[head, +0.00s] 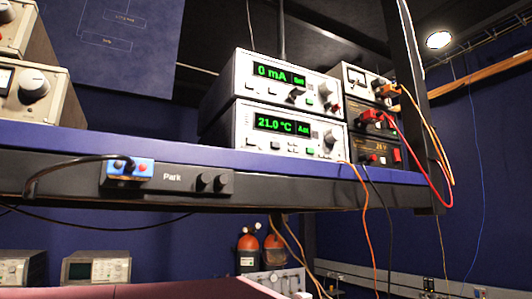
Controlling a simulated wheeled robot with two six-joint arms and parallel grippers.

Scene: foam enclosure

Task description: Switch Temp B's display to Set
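A light grey temperature controller (290,151) sits on the shelf, under a similar unit. Its green display (282,125) reads 21.0 °C, with a small box beside it that appears to say Act. Small buttons and a knob (330,137) are on its front panel. I cannot read a Temp B label on it. The unit on top (285,102) has a green display reading 0 mA, with a small box that appears to say Set. Neither of my grippers shows in the head view.
The blue shelf (200,148) has a dark front rail with a Park label (172,176) and a blue connector box (130,170). Stacked supplies (375,118) with red and orange cables stand right of the controllers. A dark post (408,80) rises at the shelf's right end.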

